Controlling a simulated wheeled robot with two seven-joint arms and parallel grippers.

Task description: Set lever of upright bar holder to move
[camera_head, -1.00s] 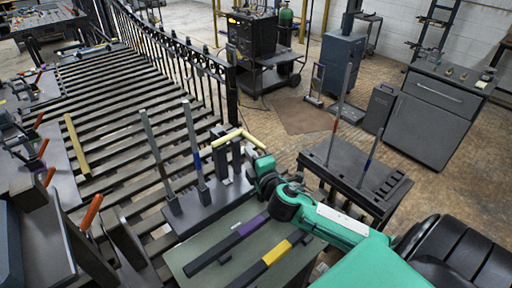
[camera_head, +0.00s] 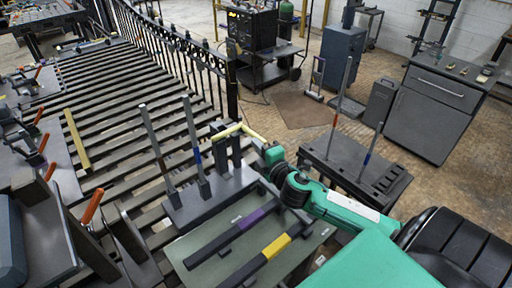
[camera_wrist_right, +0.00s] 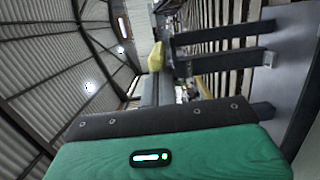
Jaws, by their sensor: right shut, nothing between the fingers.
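The upright bar holder (camera_head: 213,200) is a dark base on the table with two grey upright bars, one with a blue band (camera_head: 196,152). At its right end is a yellow bent lever (camera_head: 229,131), which reaches toward my right gripper. The yellow end also shows in the right wrist view (camera_wrist_right: 156,57). My right gripper (camera_head: 270,153) is shut and empty, just beyond the lever's near end. Whether it touches the lever I cannot tell. Its fingers are partly hidden by my own wrist. My left gripper is in neither view.
A purple-banded bar (camera_head: 232,231) and a yellow-banded bar (camera_head: 268,254) lie on the near table. A slatted rack (camera_head: 120,122) and a black gate (camera_head: 205,65) lie behind. Orange-handled clamps stand left.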

